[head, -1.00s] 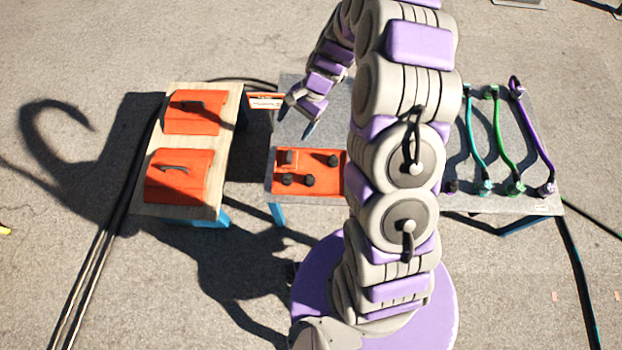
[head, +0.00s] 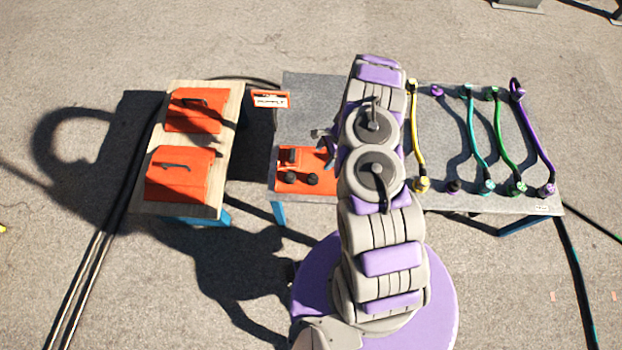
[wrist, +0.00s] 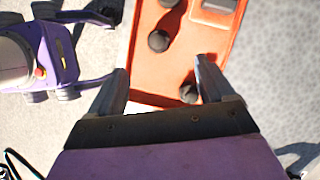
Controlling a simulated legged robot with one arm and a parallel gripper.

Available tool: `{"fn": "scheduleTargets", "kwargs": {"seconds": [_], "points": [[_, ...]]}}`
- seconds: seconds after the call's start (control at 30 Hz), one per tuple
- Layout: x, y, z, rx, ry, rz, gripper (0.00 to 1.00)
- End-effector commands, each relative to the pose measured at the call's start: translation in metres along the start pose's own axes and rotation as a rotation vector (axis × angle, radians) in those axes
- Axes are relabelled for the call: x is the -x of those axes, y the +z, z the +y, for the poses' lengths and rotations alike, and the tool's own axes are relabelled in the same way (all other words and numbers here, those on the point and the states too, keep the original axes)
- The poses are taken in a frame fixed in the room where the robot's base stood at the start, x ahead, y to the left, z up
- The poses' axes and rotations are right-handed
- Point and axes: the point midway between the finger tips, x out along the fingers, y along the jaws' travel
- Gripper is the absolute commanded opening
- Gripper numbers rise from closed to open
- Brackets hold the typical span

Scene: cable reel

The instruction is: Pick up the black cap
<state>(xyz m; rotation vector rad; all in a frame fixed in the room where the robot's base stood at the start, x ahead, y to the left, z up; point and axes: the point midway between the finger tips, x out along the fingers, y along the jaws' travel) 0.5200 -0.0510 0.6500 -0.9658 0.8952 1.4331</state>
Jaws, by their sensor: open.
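Several black caps sit on the orange tray (head: 322,183) on the grey table. In the head view, two of them, a left cap (head: 290,177) and a right cap (head: 313,178), show at the tray's front. In the wrist view, one black cap (wrist: 188,93) is close beside my right finger, and another cap (wrist: 158,41) lies beyond the fingertips. My gripper (wrist: 161,66) is open and empty above the tray (wrist: 150,80). In the head view, my arm hides the tray's right part and most of my gripper.
A block-like fitting (head: 290,155) stands on the tray. A wooden-topped table (head: 225,150) with two orange boxes is at left. Yellow, teal, green and purple cables lie on the grey table (head: 445,140) to the right of my arm.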

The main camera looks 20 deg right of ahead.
Motion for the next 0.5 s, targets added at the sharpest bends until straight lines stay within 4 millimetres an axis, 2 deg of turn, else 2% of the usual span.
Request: {"fn": "scheduleTargets", "kwargs": {"seconds": [0.03, 0.3, 0.5], "points": [[-0.013, -0.003, 0.001, 0.000, 0.002, -0.002, 0.82], [-0.067, -0.005, 0.002, 0.001, 0.003, -0.006, 0.82], [-0.097, -0.001, 0.002, 0.002, 0.003, -0.002, 0.82]]}}
